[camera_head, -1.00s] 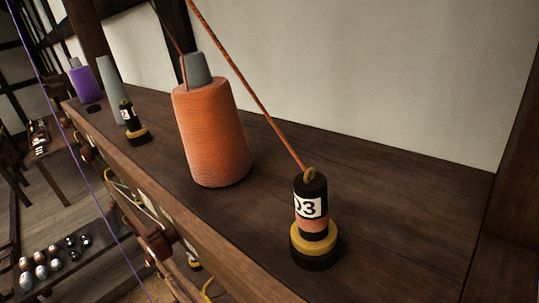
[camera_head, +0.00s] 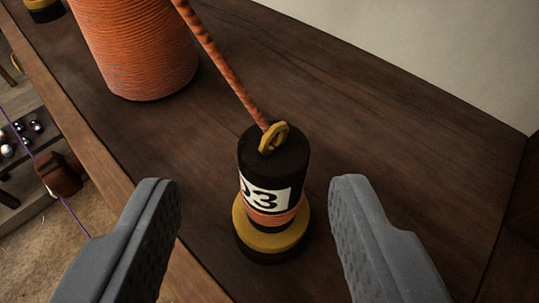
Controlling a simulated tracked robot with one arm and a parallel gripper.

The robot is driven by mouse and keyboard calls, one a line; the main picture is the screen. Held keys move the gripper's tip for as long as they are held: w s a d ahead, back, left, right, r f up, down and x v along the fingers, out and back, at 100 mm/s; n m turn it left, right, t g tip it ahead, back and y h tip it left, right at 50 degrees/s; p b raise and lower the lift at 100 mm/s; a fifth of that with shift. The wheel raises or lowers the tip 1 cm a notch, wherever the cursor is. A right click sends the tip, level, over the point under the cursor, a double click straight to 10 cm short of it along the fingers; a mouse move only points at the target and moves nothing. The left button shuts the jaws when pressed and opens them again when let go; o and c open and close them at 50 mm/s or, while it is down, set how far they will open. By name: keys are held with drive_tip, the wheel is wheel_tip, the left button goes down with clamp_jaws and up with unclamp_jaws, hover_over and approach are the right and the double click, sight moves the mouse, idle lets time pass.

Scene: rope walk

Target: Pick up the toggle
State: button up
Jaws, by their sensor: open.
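The toggle (camera_head: 272,160) is most likely the black cylinder with a white "03" label, an orange band and a yellow and black base. It stands upright on the dark wooden shelf (camera_head: 300,80). A yellow ring (camera_head: 273,137) on its top is tied to an orange rope (camera_head: 220,65). My gripper (camera_head: 252,190) is open, with one grey finger on each side of the toggle in the picture. Neither finger appears to touch it. The lowest part of the base is in shadow.
A large orange thread cone (camera_head: 135,45) stands behind and left of the toggle. Another yellow and black base (camera_head: 43,8) shows at the top left. The shelf edge runs down the left side, with a lower rack of small balls (camera_head: 25,130) beyond it. A pale wall (camera_head: 450,50) stands at the right.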

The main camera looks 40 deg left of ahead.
sight(280, 197)
drive_tip(key=x, duration=0.1)
drive_tip(key=p+x, duration=0.1)
drive_tip(key=x, duration=0.3)
drive_tip(key=shift+w+d+r+p, duration=0.1)
drive_tip(key=shift+w+d+p, duration=0.15)
drive_tip(key=shift+d+p, duration=0.1)
drive_tip(key=shift+w+a, duration=0.25)
drive_tip(key=shift+a, duration=0.1)
clamp_jaws()
